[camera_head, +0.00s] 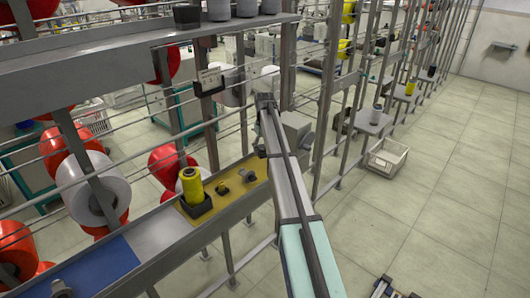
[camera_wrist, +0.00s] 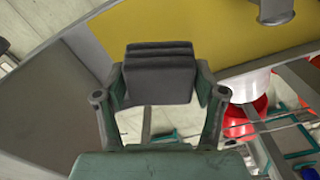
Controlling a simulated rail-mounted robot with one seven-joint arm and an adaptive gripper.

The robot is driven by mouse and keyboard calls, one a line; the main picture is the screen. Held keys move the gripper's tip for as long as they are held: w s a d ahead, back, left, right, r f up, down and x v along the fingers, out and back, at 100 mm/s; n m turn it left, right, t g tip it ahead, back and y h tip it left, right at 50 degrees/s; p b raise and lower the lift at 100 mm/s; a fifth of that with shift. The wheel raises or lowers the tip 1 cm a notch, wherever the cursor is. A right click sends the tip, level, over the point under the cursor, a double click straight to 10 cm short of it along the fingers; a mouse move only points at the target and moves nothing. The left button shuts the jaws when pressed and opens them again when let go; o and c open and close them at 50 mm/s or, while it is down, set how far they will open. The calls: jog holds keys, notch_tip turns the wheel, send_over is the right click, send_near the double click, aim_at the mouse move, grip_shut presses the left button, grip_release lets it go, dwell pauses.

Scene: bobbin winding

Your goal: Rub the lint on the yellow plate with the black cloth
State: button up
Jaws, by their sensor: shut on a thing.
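My gripper (camera_wrist: 162,88) is shut on the black cloth (camera_wrist: 160,72), a dark folded pad held between the two fingers in the wrist view. The yellow plate (camera_wrist: 215,35) lies beyond the cloth; I cannot tell whether they touch. In the head view the yellow plate (camera_head: 228,200) is a yellow section of the lower shelf, and my arm hides the gripper and cloth. A small dark lump (camera_head: 222,188) and a grey piece (camera_head: 249,177) sit on the plate. I cannot tell which marks are lint.
A yellow bobbin (camera_head: 193,186) stands in a dark holder at the plate's left. A grey part (camera_wrist: 274,10) shows at the upper right of the wrist view.

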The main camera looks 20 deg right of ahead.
jog(key=shift+r+p, duration=0.35)
jog(key=shift+r, duration=0.8)
